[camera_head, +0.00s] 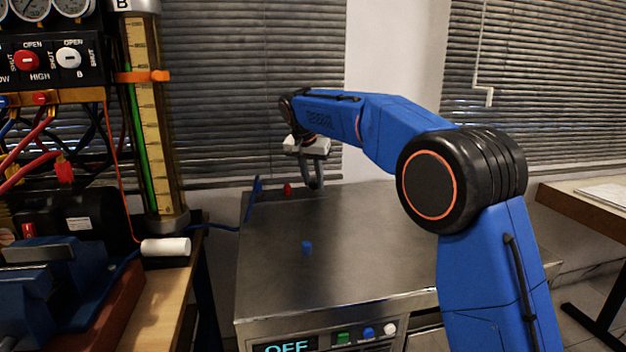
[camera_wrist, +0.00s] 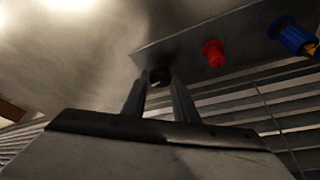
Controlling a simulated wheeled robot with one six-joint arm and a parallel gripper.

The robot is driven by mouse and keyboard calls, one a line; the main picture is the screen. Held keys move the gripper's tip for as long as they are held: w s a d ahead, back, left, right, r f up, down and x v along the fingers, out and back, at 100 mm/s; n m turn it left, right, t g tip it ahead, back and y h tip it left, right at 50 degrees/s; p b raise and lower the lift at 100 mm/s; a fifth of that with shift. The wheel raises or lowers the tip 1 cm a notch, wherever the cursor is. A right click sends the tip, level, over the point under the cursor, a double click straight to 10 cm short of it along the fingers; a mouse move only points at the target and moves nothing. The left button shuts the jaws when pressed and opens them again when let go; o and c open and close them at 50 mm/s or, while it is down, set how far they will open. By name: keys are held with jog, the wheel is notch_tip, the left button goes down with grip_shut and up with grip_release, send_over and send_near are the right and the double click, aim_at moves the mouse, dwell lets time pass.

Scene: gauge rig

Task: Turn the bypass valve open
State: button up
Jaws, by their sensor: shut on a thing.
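My gripper (camera_head: 313,184) is at the back of the steel cabinet's top, pointing down. In the wrist view its two fingers (camera_wrist: 160,88) are closed around a small dark round piece (camera_wrist: 159,77) beside the edge of a grey surface. I cannot tell what this piece is or whether it is fixed. No part is legibly marked as the bypass valve. On the black panel at upper left are a red knob (camera_head: 27,61) and a white knob (camera_head: 68,57), with OPEN and SHUT lettering. My gripper is far from both.
A red fitting (camera_head: 287,189) and a blue fitting (camera_head: 257,187) stand near the gripper. A small blue piece (camera_head: 307,248) lies on the steel top (camera_head: 370,250), otherwise largely clear. A glass tube column (camera_head: 150,120), hoses and a blue vise (camera_head: 40,280) occupy the left.

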jog(key=n+y, duration=0.1)
jog(key=n, duration=0.3)
jog(key=shift+d+n+y, duration=0.2)
jog(key=shift+n+y, duration=0.1)
jog(key=shift+y, duration=0.1)
jog(key=n+y, duration=0.1)
jog(key=n, duration=0.2)
jog(key=shift+d+n, duration=0.1)
jog(key=shift+n, duration=0.2)
jog(key=n+y, duration=0.1)
jog(key=n, duration=0.1)
jog(key=n+g, duration=0.1)
jog(key=n, duration=0.1)
jog(key=shift+w+d+y, duration=0.1)
jog(key=shift+d+y, duration=0.05)
jog(key=shift+y, duration=0.25)
jog(key=shift+n+g+y, duration=0.4)
jog(key=shift+n, duration=1.3)
jog(key=o, duration=1.1)
jog(key=shift+c, duration=0.2)
jog(key=shift+r, duration=0.1)
